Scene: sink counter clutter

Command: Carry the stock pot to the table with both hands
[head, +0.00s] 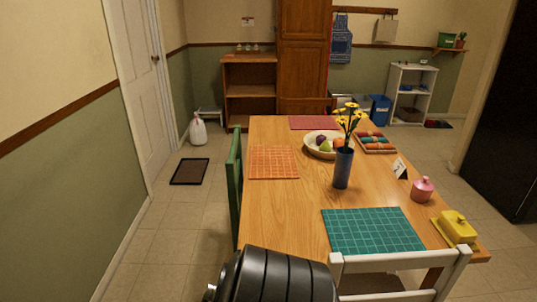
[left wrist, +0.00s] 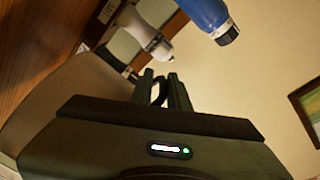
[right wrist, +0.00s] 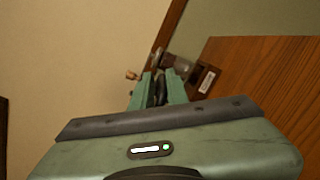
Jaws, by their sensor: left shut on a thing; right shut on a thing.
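The table (head: 308,205) is a light wood dining table ahead of me in the head view. The stock pot's body is not clearly seen in any view. In the left wrist view my left gripper (left wrist: 161,80) is shut on a dark, curved, handle-like piece. In the right wrist view my right gripper (right wrist: 158,78) is shut on a similar dark piece. Neither gripper shows in the head view. A black ribbed shape at the bottom of the head view covers part of the table's near side; I cannot tell what it is.
A teal placemat (head: 374,231) and yellow butter dish (head: 457,228) lie near the table's front. A blue flower vase (head: 343,168) and fruit bowl (head: 314,150) stand farther back. A white chair (head: 398,262) and green chair (head: 234,185) flank it.

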